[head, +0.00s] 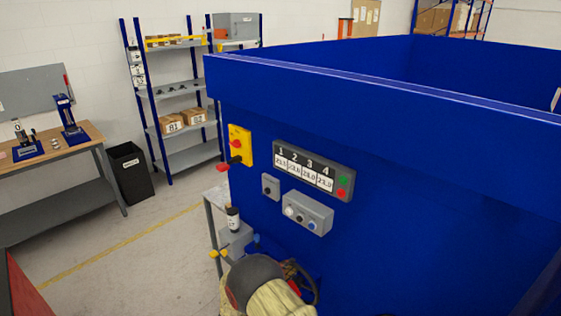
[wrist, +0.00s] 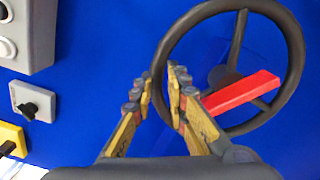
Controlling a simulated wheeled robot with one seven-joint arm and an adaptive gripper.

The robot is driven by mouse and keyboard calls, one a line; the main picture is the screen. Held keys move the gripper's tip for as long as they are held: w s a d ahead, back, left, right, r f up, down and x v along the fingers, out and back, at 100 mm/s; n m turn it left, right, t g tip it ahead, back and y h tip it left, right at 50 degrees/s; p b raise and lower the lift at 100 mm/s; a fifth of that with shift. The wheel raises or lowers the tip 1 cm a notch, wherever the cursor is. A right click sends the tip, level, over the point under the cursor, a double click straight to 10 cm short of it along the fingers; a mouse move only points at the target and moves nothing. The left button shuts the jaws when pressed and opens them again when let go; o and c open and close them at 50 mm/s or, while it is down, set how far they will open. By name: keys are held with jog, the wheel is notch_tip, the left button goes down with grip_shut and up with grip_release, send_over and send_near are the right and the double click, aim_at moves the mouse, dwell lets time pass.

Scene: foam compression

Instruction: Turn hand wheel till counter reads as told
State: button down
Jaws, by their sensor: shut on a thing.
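The dark grey hand wheel (wrist: 297,45) is on the blue machine wall in the wrist view, with a red bar (wrist: 235,93) across its lower right part. My gripper (wrist: 163,85) has its yellow fingers on either side of the left part of the rim, shut on it. In the head view my gripper (head: 288,268) is low in the middle, and only a dark piece of the wheel rim (head: 316,288) shows beside it. A display panel (head: 312,171) has columns 1 to 4 with small figures too blurred to read surely. I cannot make out a separate counter at the wheel.
A yellow switch with a red handle (head: 240,146), a small knob box (head: 271,187) and a grey button box (head: 307,212) project from the blue machine (head: 420,200). A small side table (head: 211,205) stands left of it. Open floor (head: 150,225) lies farther left.

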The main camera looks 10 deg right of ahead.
jog(key=shift+w+a+r, duration=0.3)
jog(key=shift+w+r, duration=0.2)
jog(key=shift+r, duration=0.2)
jog(key=shift+w+a+f+n+p, duration=0.2)
jog(key=shift+w+a+f+n, duration=0.15)
jog(key=shift+n, duration=0.45)
jog(key=shift+w+a+f+n+p, duration=0.2)
jog(key=shift+w+n, duration=0.25)
jog(key=shift+n, duration=0.35)
jog(key=c, duration=2.1)
grip_release()
jog(key=shift+a, duration=0.1)
jog(key=o, duration=1.3)
jog(key=shift+s+d+f, duration=0.2)
jog(key=shift+s+f, duration=0.15)
jog(key=shift+f, duration=0.05)
jog(key=shift+c, duration=0.2)
jog(key=v, duration=0.6)
jog(key=shift+p, duration=0.3)
jog(key=shift+f, duration=0.1)
